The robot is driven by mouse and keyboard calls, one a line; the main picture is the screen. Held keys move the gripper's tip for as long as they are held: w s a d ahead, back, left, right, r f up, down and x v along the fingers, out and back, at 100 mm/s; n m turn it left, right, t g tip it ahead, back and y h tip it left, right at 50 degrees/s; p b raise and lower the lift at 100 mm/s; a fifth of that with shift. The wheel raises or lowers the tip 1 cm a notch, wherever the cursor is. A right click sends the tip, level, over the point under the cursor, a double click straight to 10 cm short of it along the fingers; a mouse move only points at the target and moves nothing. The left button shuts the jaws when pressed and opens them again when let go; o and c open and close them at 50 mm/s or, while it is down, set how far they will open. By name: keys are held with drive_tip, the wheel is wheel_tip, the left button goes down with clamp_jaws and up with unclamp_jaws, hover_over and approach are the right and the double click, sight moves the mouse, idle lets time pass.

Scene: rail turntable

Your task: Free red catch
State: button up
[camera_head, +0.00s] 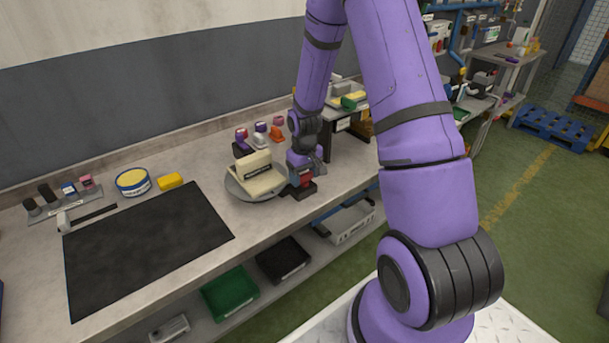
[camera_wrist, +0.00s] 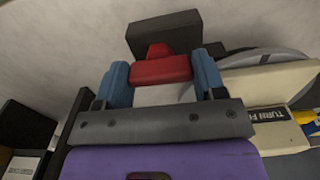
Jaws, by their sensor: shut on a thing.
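The red catch (camera_wrist: 160,70) sits between the two blue fingers of my gripper (camera_wrist: 162,78) in the wrist view. My gripper is shut on it. The catch stands against a black block (camera_wrist: 165,32). In the head view the red catch (camera_head: 306,178) shows only partly, under my gripper (camera_head: 304,172), above a small black base (camera_head: 301,193) at the turntable's right edge. The grey round turntable (camera_head: 234,188) carries a cream labelled block (camera_head: 257,177). The turntable (camera_wrist: 262,56) and the cream block (camera_wrist: 270,80) also show right of my gripper in the wrist view.
A black mat (camera_head: 145,245) covers the bench's left part. Several small coloured parts stand behind the turntable. A dark raised stand (camera_head: 345,147) is close right of my gripper.

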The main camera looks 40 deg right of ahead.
sight(305, 174)
drive_tip(key=o, duration=0.9)
drive_tip(key=shift+r, duration=0.15)
wheel_tip(305, 174, up, 9)
drive_tip(key=shift+f, duration=0.1)
drive_tip(key=shift+r, duration=0.85)
